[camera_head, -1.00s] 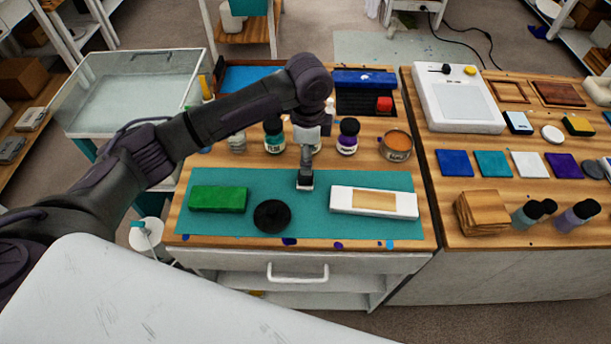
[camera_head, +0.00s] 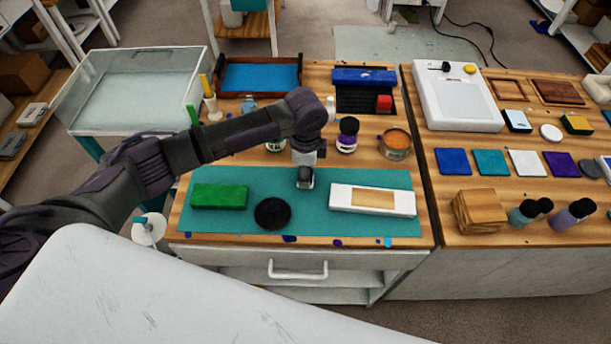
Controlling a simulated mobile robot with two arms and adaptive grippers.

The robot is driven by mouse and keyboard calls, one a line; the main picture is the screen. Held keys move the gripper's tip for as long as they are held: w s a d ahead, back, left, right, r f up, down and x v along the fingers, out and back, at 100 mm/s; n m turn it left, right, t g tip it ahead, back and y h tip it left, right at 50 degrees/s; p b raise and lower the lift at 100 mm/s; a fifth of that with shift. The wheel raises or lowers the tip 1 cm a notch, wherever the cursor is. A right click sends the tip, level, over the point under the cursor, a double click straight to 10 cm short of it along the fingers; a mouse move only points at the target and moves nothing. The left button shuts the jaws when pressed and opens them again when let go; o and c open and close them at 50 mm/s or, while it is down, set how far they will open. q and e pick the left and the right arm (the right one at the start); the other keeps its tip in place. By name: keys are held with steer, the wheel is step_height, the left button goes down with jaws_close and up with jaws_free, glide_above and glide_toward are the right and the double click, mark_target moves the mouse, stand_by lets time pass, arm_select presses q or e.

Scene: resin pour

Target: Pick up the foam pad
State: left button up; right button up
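A round black pad (camera_head: 272,214) lies flat on the teal mat (camera_head: 290,228), near its front edge. I take it as the foam pad, though its material cannot be told. A green block (camera_head: 219,197) lies left of it and a white block with a tan inset (camera_head: 373,200) lies right of it. My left gripper (camera_head: 304,184) points down over the mat, between the black pad and the white block, behind and right of the pad and apart from it. Its fingers are too small to read. My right gripper is not in view.
Behind the mat stand a dark-capped jar (camera_head: 348,136) and an open tin (camera_head: 395,145). A blue-lined tray (camera_head: 260,77) is at the back. The right-hand table carries coloured squares, bottles (camera_head: 528,213) and a white scale (camera_head: 456,98). The mat's front strip is clear.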

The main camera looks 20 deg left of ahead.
arm_select(q)
jaws_close()
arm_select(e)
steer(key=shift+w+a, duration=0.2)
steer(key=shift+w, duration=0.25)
arm_select(q)
steer(key=shift+w+r, duration=0.1)
steer(key=shift+r, duration=0.45)
step_height(320, 180, up, 3)
steer(key=shift+f+b, duration=0.15)
steer(key=shift+b, duration=0.45)
steer(key=s+d+r+b, duration=0.2)
steer(key=d+r, duration=0.5)
steer(key=d, duration=0.4)
steer(key=shift+d, duration=0.3)
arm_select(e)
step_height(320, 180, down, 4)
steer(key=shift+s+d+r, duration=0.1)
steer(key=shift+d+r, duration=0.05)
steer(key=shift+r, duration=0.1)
arm_select(q)
steer(key=shift+r, duration=0.1)
